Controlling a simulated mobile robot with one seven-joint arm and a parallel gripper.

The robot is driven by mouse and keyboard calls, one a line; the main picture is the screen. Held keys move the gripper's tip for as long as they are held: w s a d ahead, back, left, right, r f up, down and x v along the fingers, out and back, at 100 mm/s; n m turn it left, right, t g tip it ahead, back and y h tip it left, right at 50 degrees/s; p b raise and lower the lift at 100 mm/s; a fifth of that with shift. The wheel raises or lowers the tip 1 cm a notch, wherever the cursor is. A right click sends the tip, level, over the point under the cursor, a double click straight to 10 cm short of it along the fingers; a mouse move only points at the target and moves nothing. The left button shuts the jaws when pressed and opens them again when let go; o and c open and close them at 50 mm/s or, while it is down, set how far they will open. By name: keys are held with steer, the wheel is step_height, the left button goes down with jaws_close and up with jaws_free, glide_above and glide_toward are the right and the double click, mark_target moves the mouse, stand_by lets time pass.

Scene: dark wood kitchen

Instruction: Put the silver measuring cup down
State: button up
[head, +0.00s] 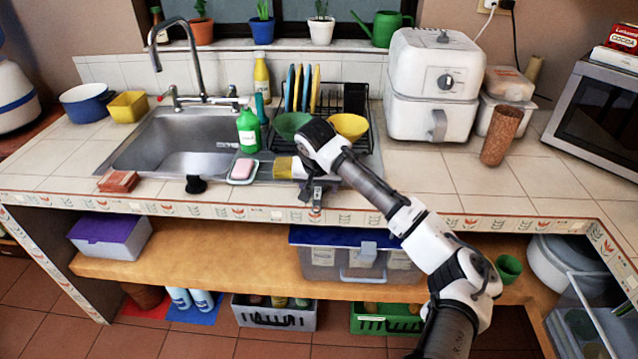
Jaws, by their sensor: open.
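My gripper (317,201) is at the front edge of the tiled counter (440,180), just in front of the dish rack and right of the sink, pointing down. Its jaws are open, though they look small and dark here. I cannot make out the silver measuring cup for certain. Small grey shapes beside the fingers blend with the gripper, and my wrist covers part of the counter there.
The sink (185,140) is to the left, with a soap dish (243,172) and green bottle (248,130) beside it. A dish rack (355,100) with bowls stands behind my gripper. A white air fryer (432,85) and brown cup (500,135) stand right. The right front counter is clear.

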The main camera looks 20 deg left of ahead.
steer(key=c, duration=1.1)
steer(key=shift+r, duration=0.1)
